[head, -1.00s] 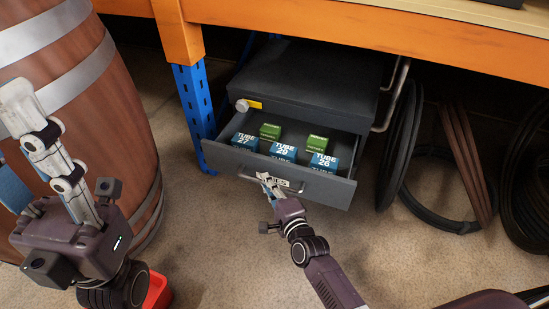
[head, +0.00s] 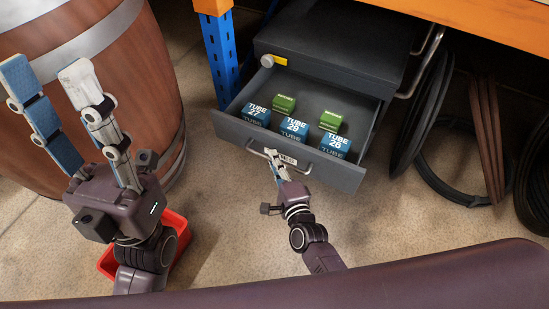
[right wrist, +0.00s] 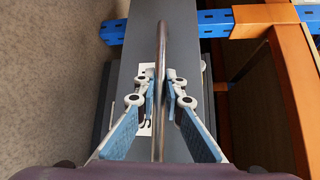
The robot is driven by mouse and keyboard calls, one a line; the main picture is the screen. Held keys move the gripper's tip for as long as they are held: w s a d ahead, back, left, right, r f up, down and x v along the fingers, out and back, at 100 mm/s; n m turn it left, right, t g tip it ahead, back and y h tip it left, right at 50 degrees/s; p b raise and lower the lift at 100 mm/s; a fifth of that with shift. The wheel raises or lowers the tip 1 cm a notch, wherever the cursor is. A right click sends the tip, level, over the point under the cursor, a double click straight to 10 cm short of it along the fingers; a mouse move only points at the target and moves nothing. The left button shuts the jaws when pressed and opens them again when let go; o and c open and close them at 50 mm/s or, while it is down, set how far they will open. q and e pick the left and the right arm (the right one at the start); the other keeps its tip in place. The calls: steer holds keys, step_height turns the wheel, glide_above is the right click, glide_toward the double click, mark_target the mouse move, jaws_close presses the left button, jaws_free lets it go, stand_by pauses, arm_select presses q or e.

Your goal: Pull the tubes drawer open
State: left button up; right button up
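The tubes drawer (head: 240,131) is the dark grey drawer of the cabinet (head: 335,55), and it stands well open. Blue boxes marked TUBE (head: 294,129) and green boxes (head: 284,103) lie inside. My right gripper (head: 272,158) is at the bar handle on the drawer front. In the right wrist view the handle bar (right wrist: 161,45) runs between the two fingers (right wrist: 161,85), which are closed in on it from both sides. My left gripper (head: 45,68) is open and empty, up at the left in front of the barrel.
A wooden barrel (head: 165,75) stands at the left, with a red container (head: 172,222) on the floor below my left arm. The bench has a blue leg (head: 222,55). Floor before the drawer is clear.

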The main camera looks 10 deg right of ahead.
steer(key=o, duration=0.5)
steer(key=shift+c, duration=0.2)
steer(key=v, duration=1.2)
